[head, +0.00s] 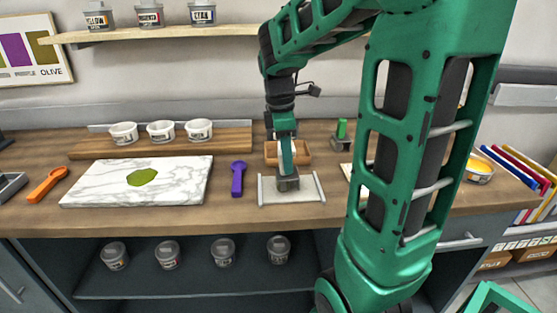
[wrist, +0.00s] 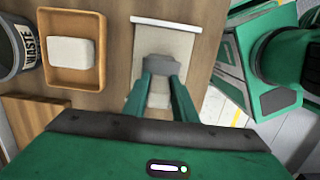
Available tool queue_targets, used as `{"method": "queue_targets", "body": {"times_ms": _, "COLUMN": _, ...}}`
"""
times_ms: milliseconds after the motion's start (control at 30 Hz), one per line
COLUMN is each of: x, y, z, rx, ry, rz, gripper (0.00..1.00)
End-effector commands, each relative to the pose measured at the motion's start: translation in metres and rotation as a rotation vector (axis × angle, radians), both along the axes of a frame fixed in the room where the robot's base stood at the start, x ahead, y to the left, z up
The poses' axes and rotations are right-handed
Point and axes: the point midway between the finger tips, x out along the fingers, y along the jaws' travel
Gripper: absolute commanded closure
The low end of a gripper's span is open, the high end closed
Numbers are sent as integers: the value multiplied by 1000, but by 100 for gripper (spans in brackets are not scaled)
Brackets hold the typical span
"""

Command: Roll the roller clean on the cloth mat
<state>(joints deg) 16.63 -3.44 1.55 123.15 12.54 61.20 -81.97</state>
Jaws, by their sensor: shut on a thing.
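The cloth mat (head: 308,191) is a pale sheet with a light bar at each side, lying near the bench's front edge. It also shows in the wrist view (wrist: 182,47). My gripper (head: 286,170) points down over the mat, shut on a grey, blocky thing that I take to be the roller (head: 288,184). The roller is low over the mat's middle; I cannot tell whether it touches the cloth. In the wrist view my gripper (wrist: 160,88) has its green fingers on either side of the roller (wrist: 157,101), which they partly hide. No ink shows on the mat.
A wooden tray (wrist: 73,91) with a white block (wrist: 71,52) stands behind the mat, near a waste bin (wrist: 12,45). A green-handled tool (head: 342,130) stands behind right.

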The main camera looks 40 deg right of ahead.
Motion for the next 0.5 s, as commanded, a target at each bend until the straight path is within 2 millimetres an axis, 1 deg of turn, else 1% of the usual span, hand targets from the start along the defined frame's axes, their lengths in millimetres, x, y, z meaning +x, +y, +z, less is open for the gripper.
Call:
{"method": "queue_targets", "body": {"times_ms": 200, "x": -7, "y": -11, "z": 1, "rx": -1, "ry": -1, "rz": -1, "gripper": 98}}
{"method": "queue_targets", "body": {"times_ms": 500, "x": -12, "y": -17, "z": 1, "rx": -1, "ry": -1, "rz": 0, "gripper": 98}}
